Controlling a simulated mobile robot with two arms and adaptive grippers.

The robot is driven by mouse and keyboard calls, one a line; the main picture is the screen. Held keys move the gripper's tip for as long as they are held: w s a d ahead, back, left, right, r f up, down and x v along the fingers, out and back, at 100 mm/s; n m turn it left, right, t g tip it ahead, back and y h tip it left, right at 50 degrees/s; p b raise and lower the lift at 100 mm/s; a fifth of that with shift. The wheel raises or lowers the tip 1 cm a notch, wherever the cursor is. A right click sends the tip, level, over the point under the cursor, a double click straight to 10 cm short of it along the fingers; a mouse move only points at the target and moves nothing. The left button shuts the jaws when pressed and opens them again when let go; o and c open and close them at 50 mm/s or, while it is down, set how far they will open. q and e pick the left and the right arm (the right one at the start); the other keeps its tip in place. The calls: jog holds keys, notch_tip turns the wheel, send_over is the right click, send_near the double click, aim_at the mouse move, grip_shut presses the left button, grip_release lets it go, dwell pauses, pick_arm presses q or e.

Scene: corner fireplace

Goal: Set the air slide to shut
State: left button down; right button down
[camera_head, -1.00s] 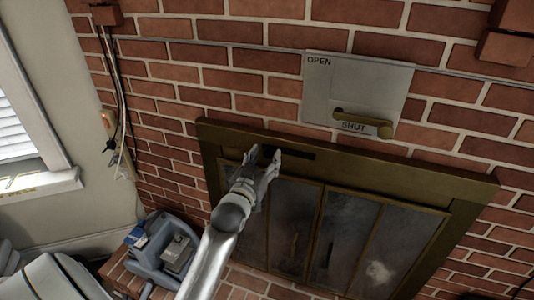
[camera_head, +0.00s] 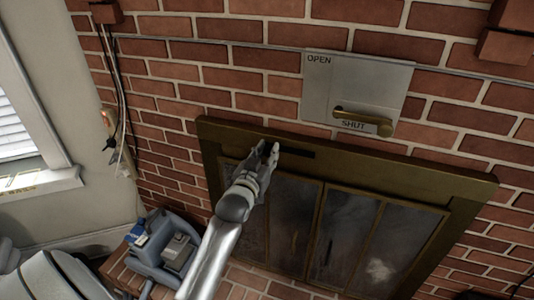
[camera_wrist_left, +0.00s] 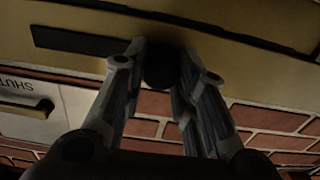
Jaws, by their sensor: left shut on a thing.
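The air slide is set in the brass top rail (camera_head: 410,172) of the fireplace front. Its dark slot (camera_head: 296,153) shows to the right of my left gripper (camera_head: 266,148); the slot also shows in the left wrist view (camera_wrist_left: 75,40). In the wrist view the dark round knob (camera_wrist_left: 159,72) sits between my left fingertips, beyond the slot's end. My left gripper is shut on this knob. In the head view the fingers hide the knob. No marks for the slide can be read. My right gripper is not in view.
Above the rail, a grey plate (camera_head: 400,78) marked OPEN and SHUT carries a brass lever (camera_head: 362,121). Glass doors (camera_head: 297,215) lie below the rail. A blue-grey container (camera_head: 165,250) stands at lower left. Brick wall surrounds the fireplace.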

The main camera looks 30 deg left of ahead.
aim_at(252, 141)
pick_arm(q)
jog(key=a, duration=0.2)
jog(key=s+a+p, duration=0.1)
jog(key=a, duration=0.3)
jog(key=shift+s+a, duration=0.1)
jog(key=shift+s, duration=0.15)
jog(key=c, duration=1.6)
grip_release()
jog(key=o, duration=0.5)
jog(key=shift+a, duration=0.15)
jog(key=shift+c, duration=0.2)
jog(key=shift+s, duration=0.1)
jog(key=shift+s+d, duration=0.25)
jog(key=shift+s, duration=0.05)
jog(key=v, duration=1.1)
jog(key=shift+s, duration=0.15)
